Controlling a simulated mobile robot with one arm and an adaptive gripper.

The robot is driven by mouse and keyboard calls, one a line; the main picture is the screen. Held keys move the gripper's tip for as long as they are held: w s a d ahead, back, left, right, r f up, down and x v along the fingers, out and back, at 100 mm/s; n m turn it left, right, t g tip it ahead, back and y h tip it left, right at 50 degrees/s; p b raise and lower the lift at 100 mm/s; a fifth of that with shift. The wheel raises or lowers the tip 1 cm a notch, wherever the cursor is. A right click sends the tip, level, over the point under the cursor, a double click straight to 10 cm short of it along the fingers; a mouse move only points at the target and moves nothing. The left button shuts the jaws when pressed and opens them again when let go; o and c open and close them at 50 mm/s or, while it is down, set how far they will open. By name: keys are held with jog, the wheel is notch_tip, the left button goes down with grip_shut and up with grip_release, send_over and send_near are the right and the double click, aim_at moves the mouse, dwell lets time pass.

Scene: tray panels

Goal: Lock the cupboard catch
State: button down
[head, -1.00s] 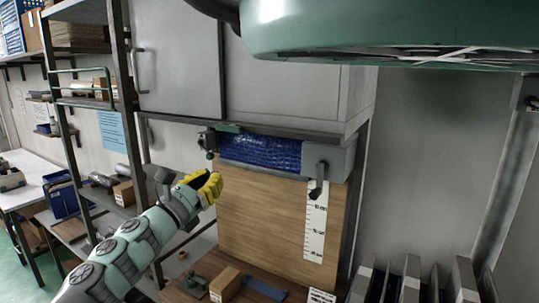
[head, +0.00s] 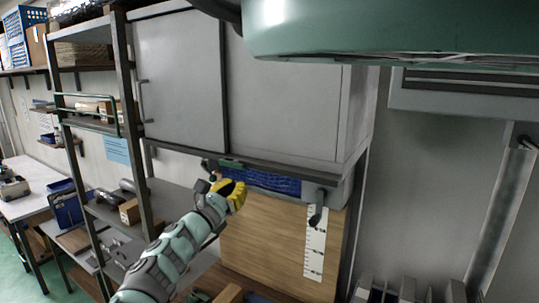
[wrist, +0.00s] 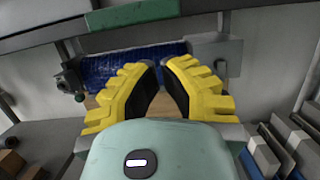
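The grey wall cupboard (head: 285,110) has its doors shut. Beneath it, a grey bracket with a dark hanging lever (head: 317,206) sits at the right end of a blue mesh-like strip (head: 265,180); the bracket also shows in the wrist view (wrist: 214,50). A smaller dark fitting with a knob (head: 209,165) is at the left end, also in the wrist view (wrist: 72,78). I cannot tell which is the catch. My yellow-fingered gripper (head: 238,190) is in front of the strip, between the fittings. In the wrist view its fingers (wrist: 162,68) are apart by a narrow gap, empty.
A wooden board with a white scale (head: 315,240) stands under the strip. An open shelf rack (head: 130,150) is at left. Upright grey panels (head: 405,290) stand at lower right. A green overhead body (head: 400,35) covers the top right.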

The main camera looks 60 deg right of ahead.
aim_at(236, 162)
jog(key=shift+r+p, duration=1.05)
jog(key=shift+r, duration=0.1)
jog(key=shift+s+b, duration=0.15)
jog(key=shift+b, duration=0.15)
